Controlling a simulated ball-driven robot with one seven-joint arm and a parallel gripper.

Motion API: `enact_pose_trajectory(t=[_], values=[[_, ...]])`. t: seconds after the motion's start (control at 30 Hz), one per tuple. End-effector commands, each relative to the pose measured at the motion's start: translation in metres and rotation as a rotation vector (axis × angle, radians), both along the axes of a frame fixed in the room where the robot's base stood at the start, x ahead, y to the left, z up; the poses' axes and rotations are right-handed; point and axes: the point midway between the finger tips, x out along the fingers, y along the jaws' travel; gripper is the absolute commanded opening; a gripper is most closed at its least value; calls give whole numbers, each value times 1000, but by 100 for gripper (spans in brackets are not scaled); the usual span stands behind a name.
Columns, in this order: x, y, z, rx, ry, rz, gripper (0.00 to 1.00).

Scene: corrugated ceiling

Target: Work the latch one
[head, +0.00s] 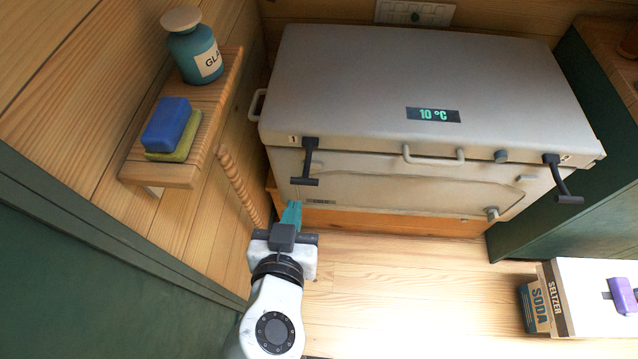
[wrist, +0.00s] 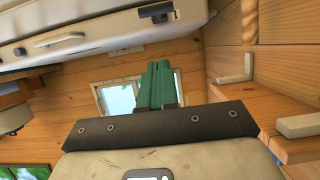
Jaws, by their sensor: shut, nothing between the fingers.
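The pale grey cooler chest (head: 350,85) shows 10 °C on its lid; its front also shows in the wrist view (wrist: 95,22). Latch one (head: 307,160) is a dark lever at the left front corner, beside a small label that seems to read 1. It hangs down over the front, its lower end standing out; whether it is fastened I cannot tell. A dark latch part shows in the wrist view (wrist: 157,13). A second dark latch (head: 563,180) is at the right front corner. My gripper (head: 291,214) is shut and empty, below latch one and apart from it; its green fingers fill the wrist view's middle (wrist: 158,85).
A pale handle (head: 433,157) and a round knob (head: 501,156) are on the cooler's front. A wooden shelf (head: 205,115) at left holds a blue block (head: 166,124) and a jar (head: 193,48). Boxes (head: 545,298) stand at lower right. The floor between is clear.

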Motion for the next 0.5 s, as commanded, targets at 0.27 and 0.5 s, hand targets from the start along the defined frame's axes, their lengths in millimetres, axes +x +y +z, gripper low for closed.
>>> enact_pose_trajectory(t=[0.27, 0.5], values=[[50, -2, -20, -2, 3, -2, 0], [80, -3, -46, -6, 4, 0, 0]])
